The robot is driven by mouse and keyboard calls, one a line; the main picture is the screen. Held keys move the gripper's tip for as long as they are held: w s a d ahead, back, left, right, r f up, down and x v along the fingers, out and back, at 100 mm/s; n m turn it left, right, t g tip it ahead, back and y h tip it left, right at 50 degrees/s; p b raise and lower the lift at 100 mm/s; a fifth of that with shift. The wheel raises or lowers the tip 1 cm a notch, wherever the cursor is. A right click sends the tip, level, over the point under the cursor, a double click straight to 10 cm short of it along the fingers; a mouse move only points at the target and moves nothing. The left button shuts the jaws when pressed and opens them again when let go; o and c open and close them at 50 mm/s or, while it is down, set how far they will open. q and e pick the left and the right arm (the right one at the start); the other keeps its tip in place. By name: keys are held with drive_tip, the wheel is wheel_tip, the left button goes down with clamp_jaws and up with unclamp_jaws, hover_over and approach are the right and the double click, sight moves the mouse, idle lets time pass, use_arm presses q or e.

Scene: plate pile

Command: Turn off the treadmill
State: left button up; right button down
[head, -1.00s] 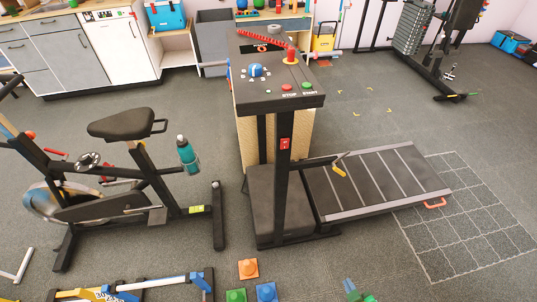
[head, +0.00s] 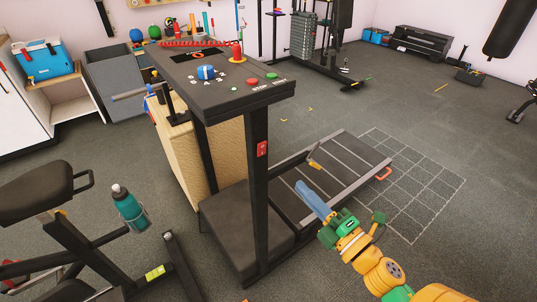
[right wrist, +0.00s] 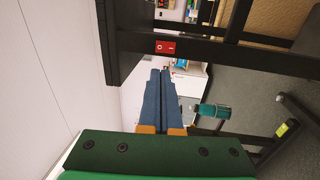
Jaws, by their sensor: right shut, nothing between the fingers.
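The treadmill stands in the middle of the head view, with its dark console (head: 225,100) facing me and its striped belt (head: 340,175) stretching to the right. A red rocker switch (head: 262,149) sits on the console post. The switch also shows in the right wrist view (right wrist: 165,47), with white marks on it. The console carries a red button (head: 252,82), a green button (head: 271,76), a blue knob (head: 207,72) and a red mushroom knob (head: 236,52) with a coiled cord. My right gripper (head: 300,185) is shut and empty, right of the post and apart from the switch. My left gripper is out of view.
An exercise bike with a black saddle (head: 35,190) and a teal bottle (head: 130,208) stands at the lower left. A yellow-handled lever (head: 314,165) sits beside the belt. Open floor lies right of the treadmill, around a white grid (head: 415,175). A weight machine stands at the back.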

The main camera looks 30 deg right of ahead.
sight(263, 147)
drive_tip(key=w, duration=0.4)
drive_tip(key=w+a+r+p, duration=0.1)
drive_tip(key=w, duration=0.3)
drive_tip(key=w+a+p, duration=0.1)
drive_tip(key=w, duration=0.4)
drive_tip(key=shift+r, duration=0.3)
